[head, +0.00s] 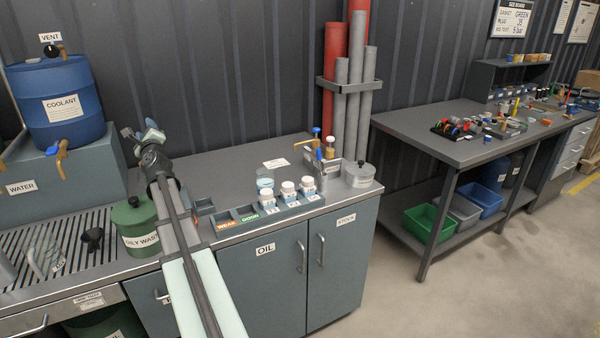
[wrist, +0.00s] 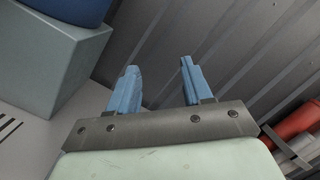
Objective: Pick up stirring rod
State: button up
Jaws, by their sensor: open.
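My gripper (head: 140,133) is open and empty, raised above the bench to the right of the blue coolant drum. In the wrist view its two blue fingers (wrist: 159,70) stand apart, with only wall and bench behind them. I cannot make out a stirring rod for certain. A small metal holder (head: 323,166) at the bench's right end has thin upright tools, one with a blue and yellow top (head: 316,134); whether one is the rod is too small to tell. The holder is well to the right of my gripper.
Several white-capped bottles (head: 288,190) stand in a tray in front of the holder. A grey lidded pot (head: 358,174) is right of it. The green oily waste can (head: 135,226) is beside my arm. The coolant drum (head: 55,100) is at left. The rear bench middle (head: 230,165) is clear.

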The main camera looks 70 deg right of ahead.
jog(key=s+d+f+m+g+h, duration=0.1)
jog(key=s+d+f+m, duration=0.15)
jog(key=s+d, duration=0.35)
jog(key=s+d+f+m+g+h, duration=0.1)
jog(key=s+d+f+g, duration=0.2)
jog(key=s, duration=0.5)
jog(key=m+g+h, duration=0.2)
jog(key=m+g, duration=0.3)
jog(key=m, duration=0.5)
send_near(319, 157)
jog(key=x, duration=0.7)
jog(key=shift+w+d+r, duration=0.25)
jog(key=shift+w+r, duration=0.05)
jog(key=shift+s+f+x, duration=0.15)
jog(key=shift+x, duration=1.15)
jog(key=shift+s+f+x, duration=0.1)
jog(key=shift+x, duration=1.15)
grip_shut()
